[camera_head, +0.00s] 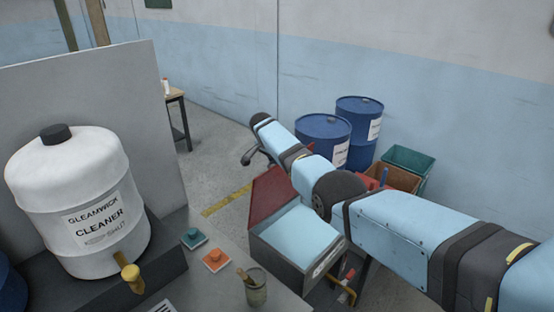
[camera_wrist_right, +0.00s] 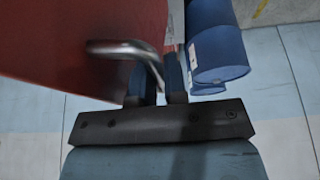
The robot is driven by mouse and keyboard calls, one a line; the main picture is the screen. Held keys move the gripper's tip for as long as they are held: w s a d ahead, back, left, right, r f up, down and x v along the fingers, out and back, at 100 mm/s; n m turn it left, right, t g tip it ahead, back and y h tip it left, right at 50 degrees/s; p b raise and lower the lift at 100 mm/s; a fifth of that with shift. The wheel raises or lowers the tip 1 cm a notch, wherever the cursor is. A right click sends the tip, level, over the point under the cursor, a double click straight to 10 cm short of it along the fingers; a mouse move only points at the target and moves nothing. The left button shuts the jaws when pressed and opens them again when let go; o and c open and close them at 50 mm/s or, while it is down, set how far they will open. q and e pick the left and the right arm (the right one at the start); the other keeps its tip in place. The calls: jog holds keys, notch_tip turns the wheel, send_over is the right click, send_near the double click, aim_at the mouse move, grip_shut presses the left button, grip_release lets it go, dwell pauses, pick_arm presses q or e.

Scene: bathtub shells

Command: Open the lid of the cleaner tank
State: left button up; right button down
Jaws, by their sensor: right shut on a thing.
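The grey tank (camera_head: 274,254) stands right of the bench, with light blue liquid showing inside and a partly hidden white label on its front. Its red lid (camera_head: 272,198) is raised, tilted up at the tank's back left side. It fills the upper left of the right wrist view (camera_wrist_right: 70,40). My right arm reaches over the tank, and my right gripper (camera_wrist_right: 158,84) is shut on the lid's bent metal handle (camera_wrist_right: 118,47). The gripper's dark end also shows behind the lid in the head view (camera_head: 252,154). My left gripper is not in view.
A white jug (camera_head: 75,185) labelled Gleamwick Cleaner, with a brass tap (camera_head: 130,272), stands on the bench at left. Teal (camera_head: 194,239) and orange (camera_head: 216,260) pieces and a cup (camera_head: 256,290) are near it. Blue drums (camera_head: 322,133) and bins (camera_head: 408,160) stand beyond the arm.

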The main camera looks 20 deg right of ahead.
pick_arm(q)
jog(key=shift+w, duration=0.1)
pick_arm(e)
jog(key=shift+s+d+f, duration=0.1)
jog(key=shift+d+f, duration=0.05)
jog(key=shift+f, duration=0.1)
